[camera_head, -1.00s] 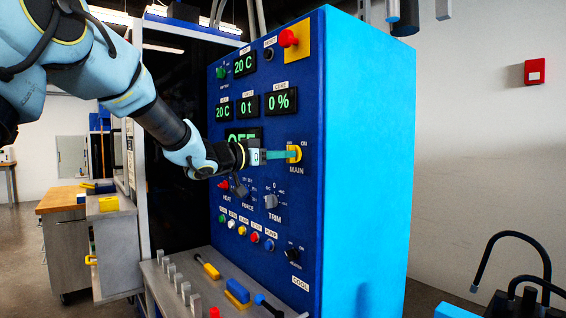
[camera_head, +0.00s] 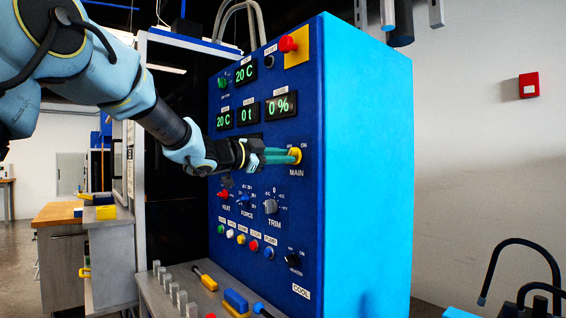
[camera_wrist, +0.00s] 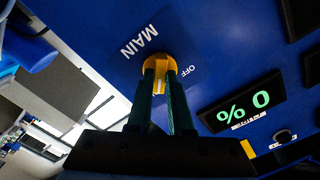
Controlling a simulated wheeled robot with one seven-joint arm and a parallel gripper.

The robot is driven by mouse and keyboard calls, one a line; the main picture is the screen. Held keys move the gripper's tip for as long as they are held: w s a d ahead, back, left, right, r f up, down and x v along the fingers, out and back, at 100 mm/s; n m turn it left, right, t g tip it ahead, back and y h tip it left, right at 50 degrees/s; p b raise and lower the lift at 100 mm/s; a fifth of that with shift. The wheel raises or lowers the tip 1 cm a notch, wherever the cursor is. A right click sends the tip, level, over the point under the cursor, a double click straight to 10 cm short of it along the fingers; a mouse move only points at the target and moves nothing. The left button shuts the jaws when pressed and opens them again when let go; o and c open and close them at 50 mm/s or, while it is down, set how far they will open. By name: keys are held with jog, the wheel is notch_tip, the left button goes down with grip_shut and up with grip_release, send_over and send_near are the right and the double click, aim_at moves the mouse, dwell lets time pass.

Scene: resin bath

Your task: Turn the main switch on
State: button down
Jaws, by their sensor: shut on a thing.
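The main switch is a yellow knob (camera_head: 295,156) labelled MAIN on the blue control panel (camera_head: 262,205), with OFF and ON marks above it. My gripper (camera_head: 289,157) reaches it from the left, its green fingers closed around the knob. In the wrist view the knob (camera_wrist: 162,75) sits between the two fingertips (camera_wrist: 163,82), its yellow ridge between them and its round base showing beyond. The OFF label shows to its right there. Which mark the knob points to I cannot tell, as the fingers cover much of it. The display behind my gripper is hidden.
A red button (camera_head: 288,44) on a yellow plate is at the panel's top. Heat, force and trim knobs (camera_head: 270,206) and a row of coloured buttons (camera_head: 253,246) lie below the switch. A grey ledge with tools (camera_head: 207,304) runs along the panel's foot.

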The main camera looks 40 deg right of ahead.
dwell(0.4)
jog(key=c, duration=0.8)
grip_release()
jog(key=a, duration=0.3)
jog(key=a+b, duration=0.1)
jog(key=a, duration=0.3)
jog(key=a+b, duration=0.1)
jog(key=a, duration=0.3)
jog(key=shift+w, duration=0.3)
